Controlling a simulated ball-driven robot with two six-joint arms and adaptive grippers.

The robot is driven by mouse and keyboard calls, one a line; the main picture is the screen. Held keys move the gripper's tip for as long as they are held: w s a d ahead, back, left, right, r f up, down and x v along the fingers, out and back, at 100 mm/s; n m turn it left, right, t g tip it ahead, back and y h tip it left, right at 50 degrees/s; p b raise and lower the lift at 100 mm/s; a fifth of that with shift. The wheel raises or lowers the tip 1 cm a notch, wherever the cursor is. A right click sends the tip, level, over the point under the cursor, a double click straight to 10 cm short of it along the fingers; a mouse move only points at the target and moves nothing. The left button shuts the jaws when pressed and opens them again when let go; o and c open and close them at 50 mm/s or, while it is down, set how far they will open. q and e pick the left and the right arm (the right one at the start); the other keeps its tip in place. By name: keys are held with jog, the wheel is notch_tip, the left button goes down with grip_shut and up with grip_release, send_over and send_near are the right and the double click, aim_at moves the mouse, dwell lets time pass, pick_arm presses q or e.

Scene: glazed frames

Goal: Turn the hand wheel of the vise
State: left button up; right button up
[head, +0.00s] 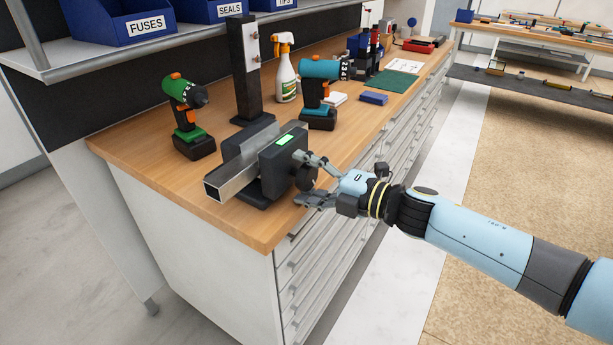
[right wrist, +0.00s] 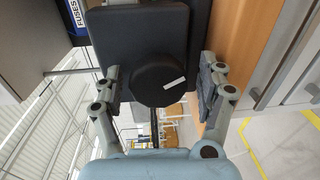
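The dark vise (head: 268,178) stands near the front corner of the wooden bench, with a bright square metal tube (head: 228,181) in its jaws and a small green-lit panel (head: 286,141) on top. Its round black hand wheel (right wrist: 160,84) bears a white mark and faces the right wrist camera. In the head view the wheel is partly hidden by my fingers. My right gripper (head: 304,180) is open, with one finger on each side of the wheel. In the right wrist view, a gap shows between each finger and the wheel's rim. My left gripper is not in view.
A green drill (head: 186,117) and a blue drill (head: 319,92) stand behind the vise, near a black post (head: 245,70) and a spray bottle (head: 285,70). A shelf with blue bins (head: 120,18) overhangs the back. The floor right of the bench drawers is clear.

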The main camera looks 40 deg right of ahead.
jog(key=v, duration=1.2)
dwell(1.0)
